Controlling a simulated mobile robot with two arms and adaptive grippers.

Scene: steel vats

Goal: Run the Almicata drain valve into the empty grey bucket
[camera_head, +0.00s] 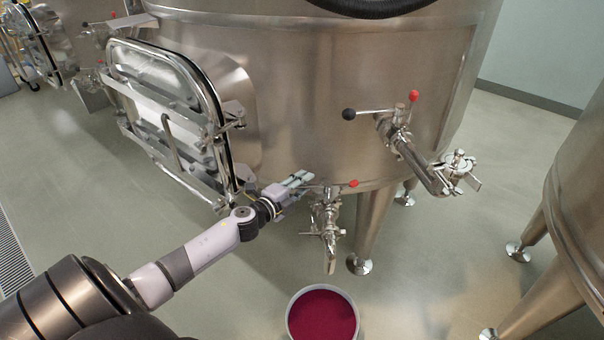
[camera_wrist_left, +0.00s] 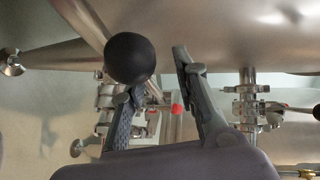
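The steel drain valve (camera_head: 326,215) hangs low on the front of the big tank, its spout pointing down. Its lever ends in a red knob (camera_head: 353,183) on the right; the lever's left end is hidden by my left gripper (camera_head: 306,178). In the left wrist view a black ball (camera_wrist_left: 130,58) overlaps one finger's tip, and the two fingers stand apart; I cannot tell whether they touch the lever. The grey bucket (camera_head: 289,318) stands on the floor below the spout, with dark red contents showing inside. No falling stream is visible. My right gripper is out of view.
The steel tank (camera_head: 320,90) has an open-framed hatch door (camera_head: 165,110) left of the valve. An upper valve (camera_head: 400,140) with black and red knobs and an outlet pipe juts out right. Tank legs (camera_head: 370,230) stand near the bucket. Another tank (camera_head: 580,200) is at right.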

